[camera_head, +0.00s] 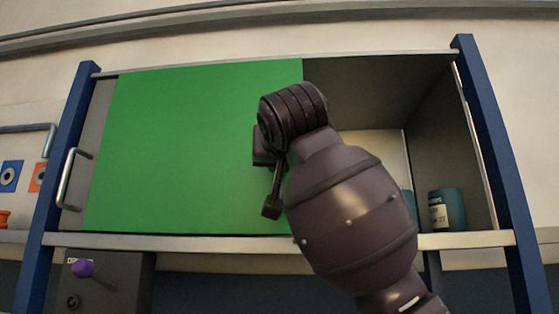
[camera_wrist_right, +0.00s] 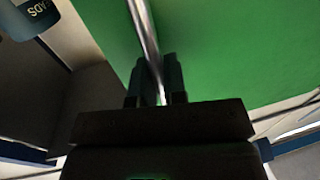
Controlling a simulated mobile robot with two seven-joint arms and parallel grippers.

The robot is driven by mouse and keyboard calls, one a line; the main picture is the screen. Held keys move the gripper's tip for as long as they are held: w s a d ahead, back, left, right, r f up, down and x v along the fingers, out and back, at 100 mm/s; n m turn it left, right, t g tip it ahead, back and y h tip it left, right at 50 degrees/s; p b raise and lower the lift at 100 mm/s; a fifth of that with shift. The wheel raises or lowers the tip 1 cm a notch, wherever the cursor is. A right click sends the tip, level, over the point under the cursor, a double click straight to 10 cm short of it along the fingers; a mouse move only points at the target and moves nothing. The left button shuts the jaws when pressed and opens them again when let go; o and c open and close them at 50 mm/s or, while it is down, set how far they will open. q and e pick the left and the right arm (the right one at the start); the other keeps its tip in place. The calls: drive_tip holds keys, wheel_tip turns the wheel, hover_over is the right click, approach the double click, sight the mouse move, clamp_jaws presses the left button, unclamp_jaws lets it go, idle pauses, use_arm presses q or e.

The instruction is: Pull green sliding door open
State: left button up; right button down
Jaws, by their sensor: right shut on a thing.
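The green sliding door (camera_head: 185,150) covers the left and middle part of the cabinet front in the head view. Its right part is hidden behind my right arm. In the right wrist view the green door (camera_wrist_right: 240,50) fills the right side. A thin metal handle bar (camera_wrist_right: 143,28) runs along it near its edge. My right gripper (camera_wrist_right: 156,84) is shut on this handle bar, one finger on each side. In the head view my right gripper (camera_head: 268,175) is in front of the door's right part, and the handle bar is hidden. My left gripper is not in view.
The cabinet stands open at right, with a dark teal labelled container (camera_head: 447,210) on its floor. A pale panel with a metal handle (camera_head: 72,180) shows left of the green door. Blue posts (camera_head: 65,150) frame the sides. A purple knob (camera_head: 83,268) sits below.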

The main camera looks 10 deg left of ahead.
drive_tip(key=shift+r, duration=0.15)
drive_tip(key=c, duration=1.2)
unclamp_jaws()
drive_tip(key=shift+s, duration=0.15)
drive_tip(key=s+d+b, duration=0.2)
drive_tip(key=s, duration=0.8)
drive_tip(key=shift+s, duration=0.2)
drive_tip(key=shift+d, duration=0.1)
